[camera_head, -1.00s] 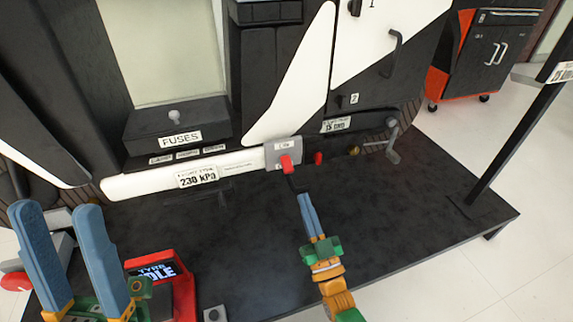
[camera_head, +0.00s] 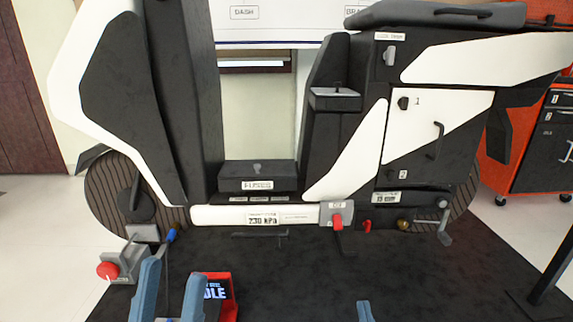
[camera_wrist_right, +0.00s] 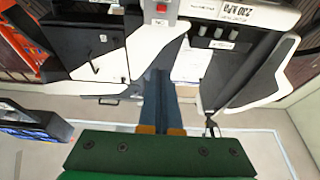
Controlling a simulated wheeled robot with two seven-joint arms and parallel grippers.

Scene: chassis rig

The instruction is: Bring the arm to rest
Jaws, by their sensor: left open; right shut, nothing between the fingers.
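My left gripper (camera_head: 172,292) is at the bottom left of the head view, its two blue fingers spread apart with nothing between them. It is in front of the red tyre device (camera_head: 228,308) and partly hides it. My right gripper (camera_head: 365,312) shows only as blue fingertips at the bottom edge of the head view. In the right wrist view its blue fingers (camera_wrist_right: 160,100) lie together, shut and empty. The black and white scooter-like chassis (camera_head: 440,130) stands beyond both grippers, and neither is seen touching it.
A red switch (camera_head: 337,221) sits low on the chassis beside the 230 kPa label (camera_head: 262,218). A grey clamp with a red knob (camera_head: 108,270) stands at the left. An orange and black cabinet (camera_head: 545,150) is at the right. The dark platform (camera_head: 300,280) is clear in the middle.

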